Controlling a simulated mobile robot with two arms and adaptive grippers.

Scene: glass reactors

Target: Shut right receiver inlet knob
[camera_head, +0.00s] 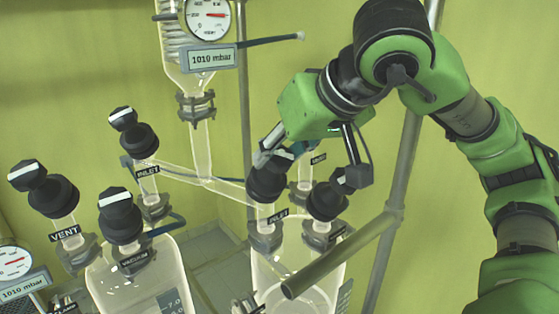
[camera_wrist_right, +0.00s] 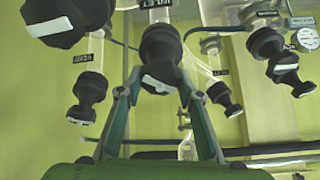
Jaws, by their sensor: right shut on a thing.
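The right receiver inlet knob (camera_head: 266,183) is black and sits above an "INLET" label on the right glass receiver (camera_head: 262,262). My right gripper (camera_head: 275,155) reaches it from above and is shut on its top, partly hiding it. In the right wrist view the inlet knob (camera_wrist_right: 160,52) stands between the two green fingers (camera_wrist_right: 158,84), with its white mark lying roughly across the picture between the fingertips. My left gripper is not in view.
Another black knob (camera_head: 327,201) stands close right of the inlet knob. The left receiver (camera_head: 140,275) carries vent (camera_head: 53,194), vacuum (camera_head: 120,222) and inlet (camera_head: 139,140) knobs. A grey metal bar (camera_head: 345,250) crosses in front of the right receiver.

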